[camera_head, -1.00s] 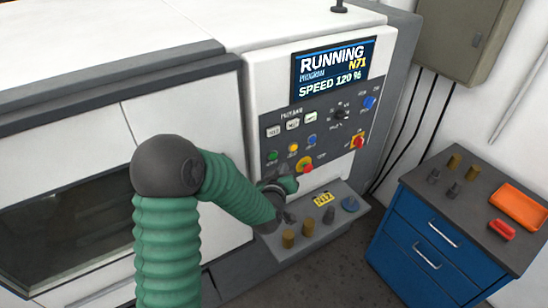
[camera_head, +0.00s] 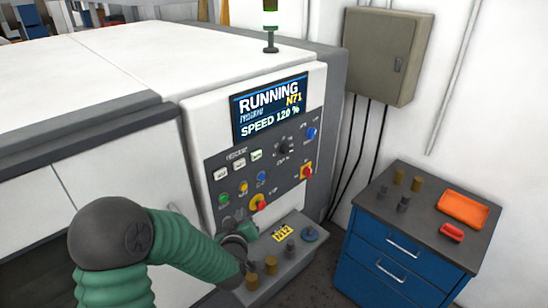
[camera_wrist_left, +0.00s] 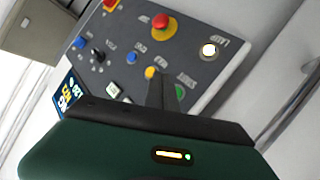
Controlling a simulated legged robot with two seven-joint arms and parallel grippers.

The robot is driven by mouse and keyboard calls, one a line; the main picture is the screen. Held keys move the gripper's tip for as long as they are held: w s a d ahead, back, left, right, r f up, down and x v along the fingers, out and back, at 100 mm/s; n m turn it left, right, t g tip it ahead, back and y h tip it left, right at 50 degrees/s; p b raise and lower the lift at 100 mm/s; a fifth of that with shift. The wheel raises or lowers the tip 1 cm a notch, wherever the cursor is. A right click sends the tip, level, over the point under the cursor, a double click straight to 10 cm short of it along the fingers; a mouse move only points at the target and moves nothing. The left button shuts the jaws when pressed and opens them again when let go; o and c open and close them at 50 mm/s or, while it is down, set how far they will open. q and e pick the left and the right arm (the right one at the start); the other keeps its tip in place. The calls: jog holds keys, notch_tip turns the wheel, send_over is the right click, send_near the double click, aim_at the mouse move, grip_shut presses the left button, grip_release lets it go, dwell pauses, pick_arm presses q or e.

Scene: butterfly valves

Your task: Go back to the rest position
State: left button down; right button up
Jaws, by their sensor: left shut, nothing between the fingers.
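My left gripper (camera_head: 250,236) is in front of the lower part of the control panel (camera_head: 290,205), just below the red emergency button (camera_head: 258,202) with its yellow base. It is shut and holds nothing. My green arm reaches it from the lower left. In the left wrist view the closed dark fingers (camera_wrist_left: 160,84) point at the panel (camera_wrist_left: 125,50), over a yellow button (camera_wrist_left: 151,72) and a green button (camera_wrist_left: 180,92). I cannot tell whether they touch. My right gripper is in neither view.
The machine's screen (camera_head: 270,108) reads RUNNING, N71, SPEED 120 %. A ledge (camera_head: 285,265) below the panel carries several small cylinders and an N17 label. A blue cabinet (camera_head: 385,255) with an orange tray (camera_head: 463,209) stands right. A grey box (camera_head: 380,55) hangs on the wall.

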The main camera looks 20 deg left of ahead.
pick_arm(q)
jog(key=s+d+f+m+g+h+b, duration=0.7)
jog(key=s+d+f+b, duration=0.35)
jog(key=d+f, duration=0.5)
jog(key=s+f+m+g+y+b, duration=0.1)
jog(key=s+f+m+g, duration=0.2)
jog(key=s, duration=0.8)
jog(key=shift+s+a+f+g+b, duration=0.3)
jog(key=shift+s+a+f+g, duration=0.1)
jog(key=shift+f, duration=0.4)
jog(key=shift+d, duration=0.35)
jog(key=shift+a, duration=0.1)
